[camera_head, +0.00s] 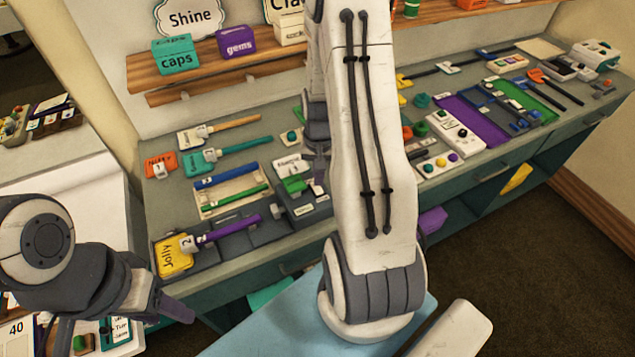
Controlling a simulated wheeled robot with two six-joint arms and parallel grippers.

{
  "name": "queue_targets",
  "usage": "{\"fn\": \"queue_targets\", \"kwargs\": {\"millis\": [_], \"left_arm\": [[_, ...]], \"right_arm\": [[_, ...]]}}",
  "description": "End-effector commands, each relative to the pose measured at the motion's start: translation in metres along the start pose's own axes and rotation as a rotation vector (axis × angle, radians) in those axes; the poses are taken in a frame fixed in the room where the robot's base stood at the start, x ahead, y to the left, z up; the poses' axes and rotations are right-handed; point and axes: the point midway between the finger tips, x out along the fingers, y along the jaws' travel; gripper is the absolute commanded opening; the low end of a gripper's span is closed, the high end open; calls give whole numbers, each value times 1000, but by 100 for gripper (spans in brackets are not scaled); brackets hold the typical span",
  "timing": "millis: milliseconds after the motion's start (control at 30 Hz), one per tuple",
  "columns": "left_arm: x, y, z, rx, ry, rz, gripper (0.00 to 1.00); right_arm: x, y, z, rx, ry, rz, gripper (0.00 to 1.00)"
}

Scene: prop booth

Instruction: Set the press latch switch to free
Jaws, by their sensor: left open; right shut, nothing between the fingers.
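A dark grey press-like unit (306,207) with a green block (294,185) on top and small white labels stands on the grey-green counter, just left of my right arm. The label print is too small to read, and I cannot make out the latch switch or its setting. My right gripper (318,172) is shut and points down beside the green block, at the unit's right. My arm hides what lies behind it, and I cannot tell whether the fingertips touch the unit. My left gripper (168,304) is open and empty, low at the left in front of the counter.
The counter (232,151) carries several tagged tools, a tray (232,203) with blue and green sticks, and a yellow box (173,258) beside a purple rod. A white button panel (455,132) stands right of my arm. A shelf (205,65) runs above.

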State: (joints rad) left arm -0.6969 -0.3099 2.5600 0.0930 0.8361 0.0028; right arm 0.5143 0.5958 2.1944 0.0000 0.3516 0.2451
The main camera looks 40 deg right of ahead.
Motion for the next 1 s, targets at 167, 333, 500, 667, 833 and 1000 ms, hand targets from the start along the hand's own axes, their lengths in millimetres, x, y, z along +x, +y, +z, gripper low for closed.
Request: {"fn": "queue_targets", "kwargs": {"millis": [167, 333, 500, 667, 833, 1000], "left_arm": [[-16, 1, -1, 2, 0, 0, 50], [-28, 2, -2, 3, 0, 0, 50], [-39, 3, -2, 5, 0, 0, 50], [-39, 3, -2, 6, 0, 0, 50], [-38, 3, -2, 6, 0, 0, 50], [-38, 3, -2, 6, 0, 0, 50]], "right_arm": [[-19, 0, 0, 0, 0, 0, 0], [-32, 0, 0, 0, 1, 0, 0], [-45, 0, 0, 0, 1, 0, 0], [-45, 0, 0, 0, 0, 0, 0], [-45, 0, 0, 0, 0, 0, 0], [-45, 0, 0, 0, 0, 0, 0]]}}
